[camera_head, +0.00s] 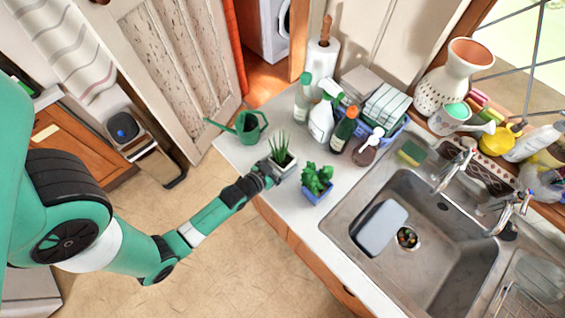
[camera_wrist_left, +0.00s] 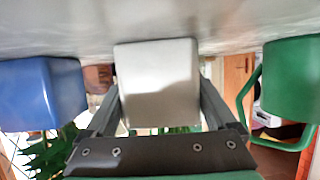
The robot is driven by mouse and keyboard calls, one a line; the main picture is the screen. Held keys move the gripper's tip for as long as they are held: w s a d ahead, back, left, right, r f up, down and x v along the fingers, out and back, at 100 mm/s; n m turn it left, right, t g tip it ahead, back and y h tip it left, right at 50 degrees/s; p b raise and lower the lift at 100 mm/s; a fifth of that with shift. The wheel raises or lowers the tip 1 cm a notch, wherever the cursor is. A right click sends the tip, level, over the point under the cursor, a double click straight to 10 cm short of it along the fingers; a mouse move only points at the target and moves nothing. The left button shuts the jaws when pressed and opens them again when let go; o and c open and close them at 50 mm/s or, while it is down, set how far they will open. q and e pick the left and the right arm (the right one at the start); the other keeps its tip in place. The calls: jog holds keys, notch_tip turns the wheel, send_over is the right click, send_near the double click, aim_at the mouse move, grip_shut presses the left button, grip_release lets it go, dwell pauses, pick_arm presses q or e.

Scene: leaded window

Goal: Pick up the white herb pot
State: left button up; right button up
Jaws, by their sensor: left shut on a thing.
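The white herb pot (camera_head: 286,167), with spiky green leaves, is at the front edge of the white counter in the head view. My left gripper (camera_head: 267,173) reaches it from the left and is shut on it. In the left wrist view, which is upside down, the white pot (camera_wrist_left: 158,75) sits between the two dark fingers of my left gripper (camera_wrist_left: 160,108), one on each side. Its base is close to the counter surface; I cannot tell whether it touches. My right gripper is not in view.
A blue pot with a leafy plant (camera_head: 318,186) stands close on the right, and a green watering can (camera_head: 250,126) behind on the left. Bottles (camera_head: 322,120) stand behind. The sink (camera_head: 430,235) is to the right. Open floor lies before the counter.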

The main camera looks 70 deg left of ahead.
aim_at(288, 152)
pick_arm(q)
jog(key=shift+r, duration=0.1)
jog(key=shift+r, duration=0.45)
notch_tip(288, 152, up, 3)
jog(key=shift+s+f+p, duration=0.1)
jog(key=shift+p, duration=0.7)
jog(key=s+r+p, duration=0.1)
jog(key=s+r, duration=0.2)
jog(key=r, duration=0.1)
jog(key=shift+s, duration=0.25)
jog(key=s+r+b, duration=0.1)
jog(key=s, duration=0.1)
jog(key=s+r+b, duration=0.1)
jog(key=s, duration=0.2)
jog(key=s+r, duration=0.1)
jog(key=s, duration=0.1)
jog(key=shift+s+a+r+b, duration=0.1)
jog(key=shift+s+r+b, duration=0.2)
jog(key=shift+s+b, duration=0.1)
jog(key=s+r+p, duration=0.1)
jog(key=s+p, duration=0.1)
jog(key=p, duration=0.2)
jog(key=shift+r, duration=0.4)
jog(key=shift+s+p, duration=0.25)
jog(key=shift+p, duration=0.05)
